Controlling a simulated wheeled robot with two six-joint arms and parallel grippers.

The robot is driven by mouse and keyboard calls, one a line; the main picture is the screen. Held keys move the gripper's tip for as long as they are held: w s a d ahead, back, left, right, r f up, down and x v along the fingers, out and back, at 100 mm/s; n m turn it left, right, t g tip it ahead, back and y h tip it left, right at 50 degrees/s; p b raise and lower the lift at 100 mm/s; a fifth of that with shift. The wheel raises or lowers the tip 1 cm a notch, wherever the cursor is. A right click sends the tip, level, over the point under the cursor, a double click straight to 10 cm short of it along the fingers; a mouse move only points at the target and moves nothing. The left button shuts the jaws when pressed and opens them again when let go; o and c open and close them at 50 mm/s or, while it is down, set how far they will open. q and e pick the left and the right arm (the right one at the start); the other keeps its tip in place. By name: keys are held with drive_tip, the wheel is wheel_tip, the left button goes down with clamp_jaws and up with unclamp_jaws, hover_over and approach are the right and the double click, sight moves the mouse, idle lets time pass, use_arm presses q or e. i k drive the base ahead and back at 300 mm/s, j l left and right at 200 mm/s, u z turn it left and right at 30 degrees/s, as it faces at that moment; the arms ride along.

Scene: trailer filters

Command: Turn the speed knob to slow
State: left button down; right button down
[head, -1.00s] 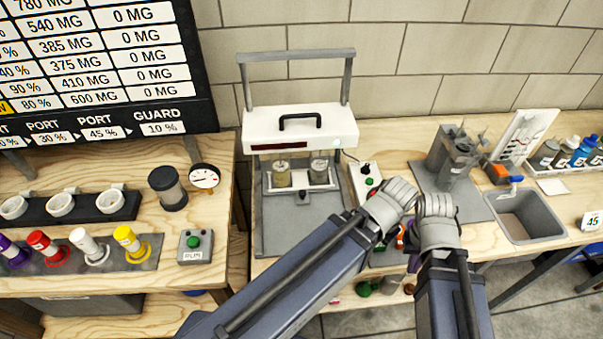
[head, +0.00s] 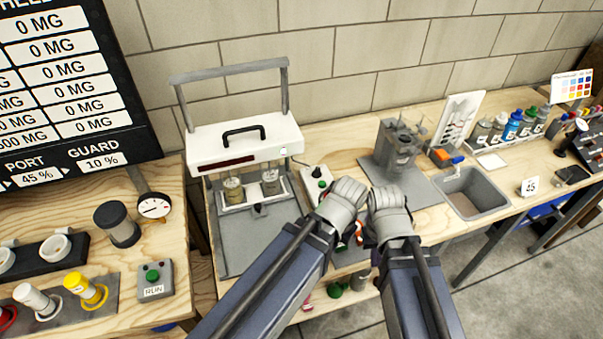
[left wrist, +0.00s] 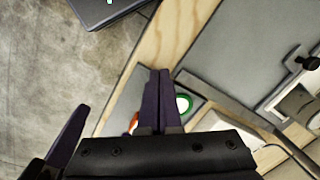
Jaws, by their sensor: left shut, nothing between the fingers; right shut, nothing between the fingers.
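A small white control box (head: 318,181) with a dark knob on top (head: 316,172) and a green button (head: 322,184) stands at the right side of the white-topped machine in the head view. No label on the knob can be read. My left gripper (head: 342,206) is just below and right of this box and partly covers its front end. Its closed dark fingers (left wrist: 159,100) show in the left wrist view, beside a green round part (left wrist: 183,103). My right gripper (head: 388,212) is beside the left one, over the table's front edge; its fingertips are hidden in the head view.
The machine (head: 245,140) has a raised handle frame and two cups. A grey device (head: 398,150) on a mat and a sink (head: 475,190) stand to the right. A RUN box (head: 154,281) and gauge (head: 154,207) are on the left bench. Red and green items lie below the grippers.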

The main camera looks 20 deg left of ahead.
sight(317, 173)
drive_tip(key=i+l, duration=0.15)
drive_tip(key=l, duration=0.25)
drive_tip(key=i+l, duration=0.15)
drive_tip(key=l, duration=0.2)
drive_tip(key=i+l+u, duration=0.1)
drive_tip(key=l, duration=0.3)
